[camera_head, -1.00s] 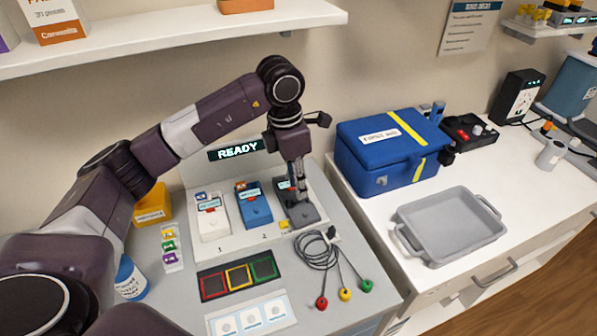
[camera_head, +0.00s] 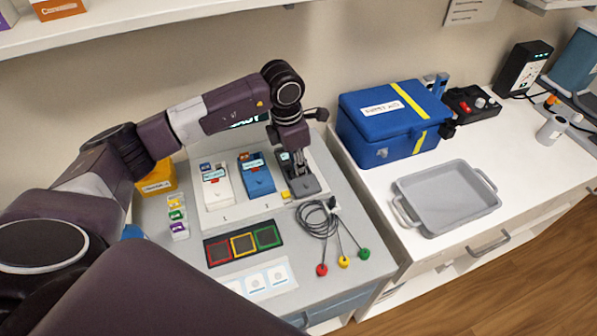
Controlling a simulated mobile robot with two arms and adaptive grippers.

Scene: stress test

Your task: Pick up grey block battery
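The grey block battery (camera_head: 305,187) is the dark grey block at the right end of a row of three on the light grey stand, beside the blue block (camera_head: 257,181) and the white block (camera_head: 217,192). My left gripper (camera_head: 295,172) points down at the grey block's rear part and overlaps it in the picture. Its fingers are small and dark against the block, so I cannot tell whether they are open or closed on it. The block rests in its place on the stand. My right gripper is out of view.
A coiled cable (camera_head: 318,219) with red, yellow and green ends lies just in front of the stand. A blue first aid box (camera_head: 385,133) and an empty grey tray (camera_head: 447,207) are on the white counter to the right. A shelf (camera_head: 150,22) runs above my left arm.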

